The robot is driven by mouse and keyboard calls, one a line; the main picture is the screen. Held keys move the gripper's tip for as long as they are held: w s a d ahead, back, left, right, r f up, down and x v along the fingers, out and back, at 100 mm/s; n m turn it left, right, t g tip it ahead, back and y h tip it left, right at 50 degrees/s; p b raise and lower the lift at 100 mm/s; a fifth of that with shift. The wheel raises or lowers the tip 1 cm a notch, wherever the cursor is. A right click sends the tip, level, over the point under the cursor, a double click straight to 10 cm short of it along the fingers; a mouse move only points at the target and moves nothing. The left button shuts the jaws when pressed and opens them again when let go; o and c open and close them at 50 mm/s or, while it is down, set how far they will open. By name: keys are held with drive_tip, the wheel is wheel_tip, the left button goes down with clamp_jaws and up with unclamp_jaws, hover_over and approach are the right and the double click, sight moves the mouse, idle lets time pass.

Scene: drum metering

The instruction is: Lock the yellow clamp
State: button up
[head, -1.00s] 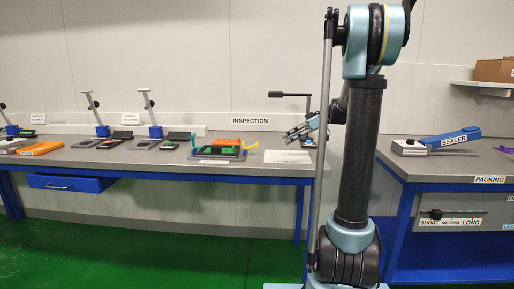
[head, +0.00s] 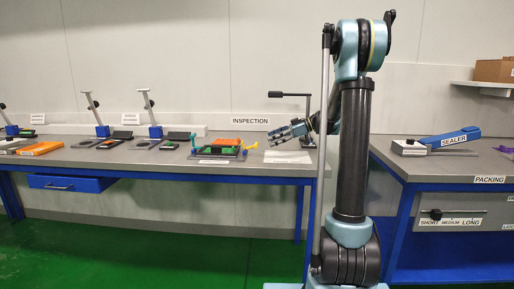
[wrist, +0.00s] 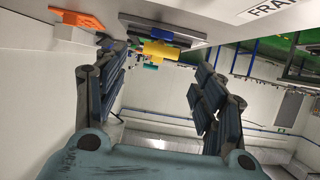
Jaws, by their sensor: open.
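The yellow clamp (head: 251,147) is at the right end of the inspection fixture (head: 214,157) on the bench. In the wrist view the yellow clamp (wrist: 160,50) shows between and beyond my fingertips, with no contact visible. My gripper (head: 271,134) is above the bench, up and to the right of the clamp, pointing left. My gripper (wrist: 154,62) is open and empty, its fingers spread wide. A blue clamp (head: 194,139) is at the fixture's left end. Whether the yellow clamp is locked is too small to tell.
An orange block (head: 227,142) and green parts are at the fixture. A white plate (head: 288,157) lies to its right, by a post with a black-handled lever (head: 290,95). A black device on a stand (head: 151,115) is further left. Air between gripper and clamp looks clear.

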sight(257, 143)
drive_tip(key=x, duration=0.8)
drive_tip(key=shift+a+f, duration=0.2)
drive_tip(key=shift+a, duration=0.15)
drive_tip(key=c, duration=1.1)
